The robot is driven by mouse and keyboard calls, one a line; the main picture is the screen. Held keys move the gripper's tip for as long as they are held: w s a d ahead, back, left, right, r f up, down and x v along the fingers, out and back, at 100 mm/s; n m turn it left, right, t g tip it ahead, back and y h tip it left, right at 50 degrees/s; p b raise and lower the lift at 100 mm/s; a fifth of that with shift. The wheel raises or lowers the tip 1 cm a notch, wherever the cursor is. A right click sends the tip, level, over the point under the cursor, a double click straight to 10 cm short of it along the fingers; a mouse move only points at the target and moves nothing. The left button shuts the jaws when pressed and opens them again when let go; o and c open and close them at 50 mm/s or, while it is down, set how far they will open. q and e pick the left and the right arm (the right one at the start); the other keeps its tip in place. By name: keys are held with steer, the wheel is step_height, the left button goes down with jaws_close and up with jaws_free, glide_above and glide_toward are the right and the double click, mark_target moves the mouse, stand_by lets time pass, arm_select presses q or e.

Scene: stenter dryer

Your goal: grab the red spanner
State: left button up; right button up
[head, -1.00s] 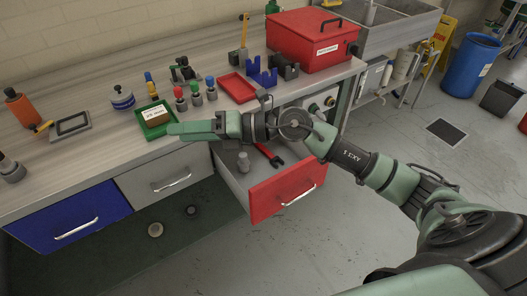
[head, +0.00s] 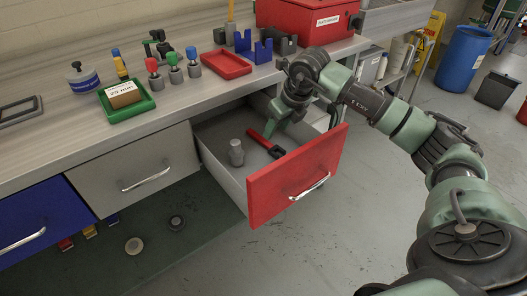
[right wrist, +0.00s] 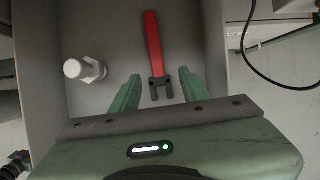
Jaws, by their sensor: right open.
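The red spanner (head: 264,142) lies on the floor of the open red-fronted drawer (head: 297,178), its dark open jaw toward the drawer front. In the right wrist view the spanner (right wrist: 153,52) lies ahead, with its dark jaw end between my open fingertips. My right gripper (head: 277,128) is over the drawer, pointing down, close to the spanner. In the right wrist view my right gripper (right wrist: 158,88) is open, with one green finger on each side and nothing held. I cannot tell how far above the spanner it is. My left gripper is not in view.
A grey bolt-like part (head: 237,153) stands in the drawer left of the spanner; it also shows in the right wrist view (right wrist: 85,69). The drawer walls lie close around. The bench (head: 170,117) above holds a green tray (head: 126,112), a red tray (head: 226,66) and a red toolbox (head: 300,22).

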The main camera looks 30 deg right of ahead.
mark_target(265, 142)
steer(key=shift+x, duration=0.95)
steer(key=w+f, duration=0.1)
steer(key=f, duration=0.1)
steer(key=w+a+f, duration=0.1)
steer(key=shift+w+f, duration=0.3)
steer(key=shift+f, duration=0.1)
steer(key=shift+w+f, duration=0.15)
steer(key=shift+f, duration=0.25)
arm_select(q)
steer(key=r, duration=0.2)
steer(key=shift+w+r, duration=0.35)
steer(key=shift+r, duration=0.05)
arm_select(e)
jaws_close()
